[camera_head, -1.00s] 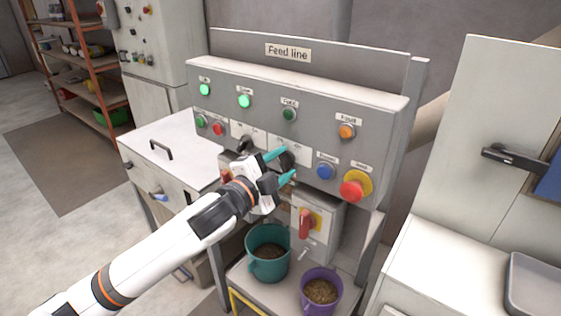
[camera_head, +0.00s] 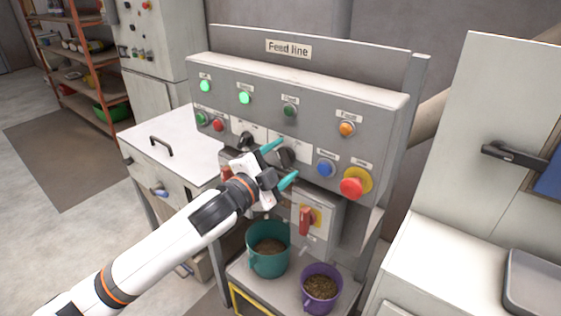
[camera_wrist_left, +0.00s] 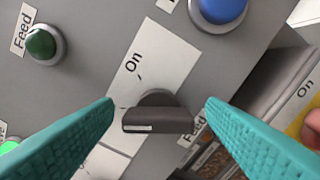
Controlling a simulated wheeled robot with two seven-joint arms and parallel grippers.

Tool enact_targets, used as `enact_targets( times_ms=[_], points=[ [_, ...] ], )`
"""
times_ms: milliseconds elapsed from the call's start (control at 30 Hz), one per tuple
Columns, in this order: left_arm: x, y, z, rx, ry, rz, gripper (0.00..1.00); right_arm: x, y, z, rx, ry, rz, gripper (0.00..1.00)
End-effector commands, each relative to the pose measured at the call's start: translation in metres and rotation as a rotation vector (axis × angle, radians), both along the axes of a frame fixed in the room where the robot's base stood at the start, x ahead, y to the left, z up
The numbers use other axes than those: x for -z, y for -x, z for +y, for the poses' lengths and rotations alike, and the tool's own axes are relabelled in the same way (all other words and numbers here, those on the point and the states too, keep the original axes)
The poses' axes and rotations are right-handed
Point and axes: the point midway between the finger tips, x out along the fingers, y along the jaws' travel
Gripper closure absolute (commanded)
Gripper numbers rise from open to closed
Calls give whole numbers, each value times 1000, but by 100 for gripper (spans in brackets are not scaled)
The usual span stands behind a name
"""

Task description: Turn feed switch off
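The feed switch is a black rotary knob (camera_head: 286,156) on the grey panel's white label plate. In the left wrist view the knob (camera_wrist_left: 157,117) has its bar lying nearly level, with a pale strip on its left half. The word "On" (camera_wrist_left: 132,62) shows above it, and a partly covered "Feed" label lies at its lower right. My left gripper (camera_head: 288,159) is open in front of the knob. Its teal fingers (camera_wrist_left: 160,103) stand on either side of it with visible gaps. My right gripper is in neither view.
A second black knob (camera_head: 246,139) sits left of the switch. A blue button (camera_head: 326,168) and a red mushroom button (camera_head: 351,187) are to the right. A box with a red handle (camera_head: 305,221) is below, above a teal bucket (camera_head: 268,262) and a purple one (camera_head: 321,286).

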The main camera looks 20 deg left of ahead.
Motion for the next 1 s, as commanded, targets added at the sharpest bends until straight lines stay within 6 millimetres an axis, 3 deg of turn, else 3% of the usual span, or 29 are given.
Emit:
enact_targets(
  times_ms=[267,700,1000],
  points=[
    [0,7,3,0,-1,-3,35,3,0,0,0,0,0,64],
    [3,89,32,2,-4,0,35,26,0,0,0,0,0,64],
    [0,113,41,1,-1,-1,35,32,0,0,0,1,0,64]
  ],
)
